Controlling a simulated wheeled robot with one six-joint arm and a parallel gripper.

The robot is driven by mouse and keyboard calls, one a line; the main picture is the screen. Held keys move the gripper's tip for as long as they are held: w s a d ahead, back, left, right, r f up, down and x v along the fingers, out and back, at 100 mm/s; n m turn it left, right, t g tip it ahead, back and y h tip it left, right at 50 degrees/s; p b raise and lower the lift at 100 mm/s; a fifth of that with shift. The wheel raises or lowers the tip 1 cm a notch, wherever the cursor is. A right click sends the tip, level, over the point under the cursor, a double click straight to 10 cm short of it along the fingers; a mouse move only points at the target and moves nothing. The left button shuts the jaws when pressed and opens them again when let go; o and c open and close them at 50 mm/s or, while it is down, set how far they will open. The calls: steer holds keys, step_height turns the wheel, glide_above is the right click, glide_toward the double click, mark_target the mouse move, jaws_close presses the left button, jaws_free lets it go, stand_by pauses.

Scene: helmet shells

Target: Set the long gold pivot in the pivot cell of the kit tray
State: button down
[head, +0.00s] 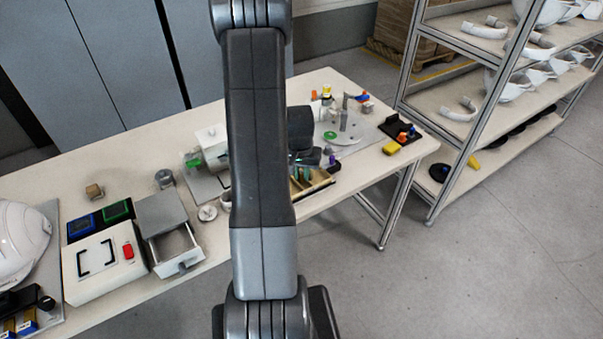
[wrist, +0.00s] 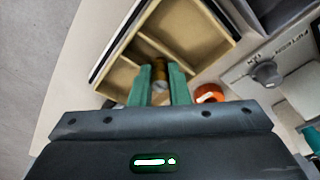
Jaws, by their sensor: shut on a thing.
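My gripper (wrist: 160,75) has green fingers, shut on the gold pivot (wrist: 160,70), a small gold-brown piece between the fingertips. The fingers hide much of the pivot. The kit tray (wrist: 132,34) is a tan tray with several compartments, under and just beyond the fingertips in the wrist view. The pivot shows over the tray's near part, close to a divider; I cannot tell whether it touches the tray floor. In the head view the tray (head: 325,184) sits at the table's front edge, partly hidden by my arm, with my gripper (head: 303,174) over it.
An orange round part (wrist: 209,93) lies right of the fingers, beside the tray. A grey knob (wrist: 267,73) stands farther right. A yellow block (head: 391,148) and a dark holder (head: 404,130) are at the table's right end. A white box (head: 103,262) is at left.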

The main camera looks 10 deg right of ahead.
steer(key=shift+s+f, duration=0.2)
steer(key=shift+f, duration=0.2)
steer(key=shift+s+a+f+b, duration=0.15)
steer(key=shift+s+f+b, duration=0.2)
steer(key=shift+f+b, duration=0.35)
steer(key=shift+r, duration=0.15)
steer(key=c, duration=1.5)
jaws_free()
steer(key=shift+o, duration=0.2)
steer(key=shift+w+r+p, duration=0.1)
steer(key=shift+r+p, duration=0.45)
steer(key=shift+p, duration=0.05)
steer(key=shift+w+r, duration=0.15)
steer(key=shift+r, duration=0.15)
steer(key=shift+o, duration=0.4)
step_height(320, 180, up, 12)
steer(key=shift+s+a+f, duration=0.15)
steer(key=shift+s, duration=0.25)
